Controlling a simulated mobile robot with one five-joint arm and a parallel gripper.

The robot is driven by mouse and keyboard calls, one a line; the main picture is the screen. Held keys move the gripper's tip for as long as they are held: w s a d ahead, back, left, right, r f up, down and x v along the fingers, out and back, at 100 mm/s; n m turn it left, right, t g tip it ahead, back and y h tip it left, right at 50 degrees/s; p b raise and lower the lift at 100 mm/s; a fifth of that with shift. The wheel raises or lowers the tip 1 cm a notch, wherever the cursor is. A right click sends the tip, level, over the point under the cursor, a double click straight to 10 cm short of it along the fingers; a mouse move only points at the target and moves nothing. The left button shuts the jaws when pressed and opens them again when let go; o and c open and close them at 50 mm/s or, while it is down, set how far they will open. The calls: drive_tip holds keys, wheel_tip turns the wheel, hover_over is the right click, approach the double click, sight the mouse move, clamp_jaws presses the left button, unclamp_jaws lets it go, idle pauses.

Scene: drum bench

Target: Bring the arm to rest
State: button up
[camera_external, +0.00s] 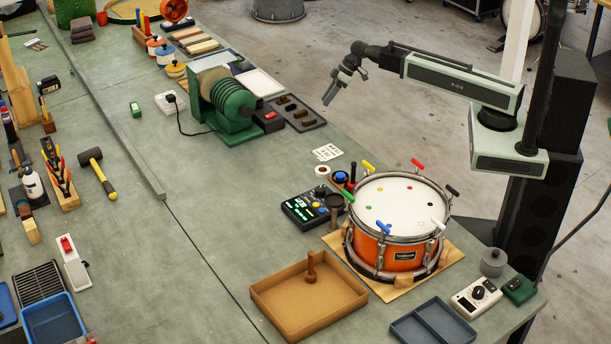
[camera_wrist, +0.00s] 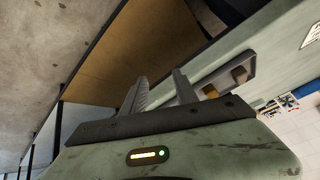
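My gripper (camera_external: 332,92) hangs in the air past the bench's far right edge, beyond the green lathe-like machine, pointing down. In the wrist view my gripper (camera_wrist: 158,88) shows two separate fingers with a gap between them and nothing held. My arm is raised and stretched to the left from its column. The orange snare drum (camera_external: 393,220) stands on a wooden board at the front right of the bench, with several coloured key handles around its rim. My gripper is well apart from the drum and touches nothing that I can see.
The green machine (camera_external: 222,100) and a dark tray (camera_external: 292,112) are the bench items nearest my gripper. A brown tray (camera_external: 285,318) with a wooden peg sits left of the drum. Bare concrete floor (camera_external: 400,130) lies below my arm. The bench (camera_external: 210,215) is clear in the middle.

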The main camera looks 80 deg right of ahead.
drive_tip(key=s+a+m+g+h+p, duration=0.2)
drive_tip(key=s+a+g+p, duration=0.3)
drive_tip(key=s+a, duration=0.9)
drive_tip(key=shift+s+a+m+g+h, duration=0.3)
drive_tip(key=shift+a+g+h, duration=0.2)
drive_tip(key=shift+a+h, duration=0.4)
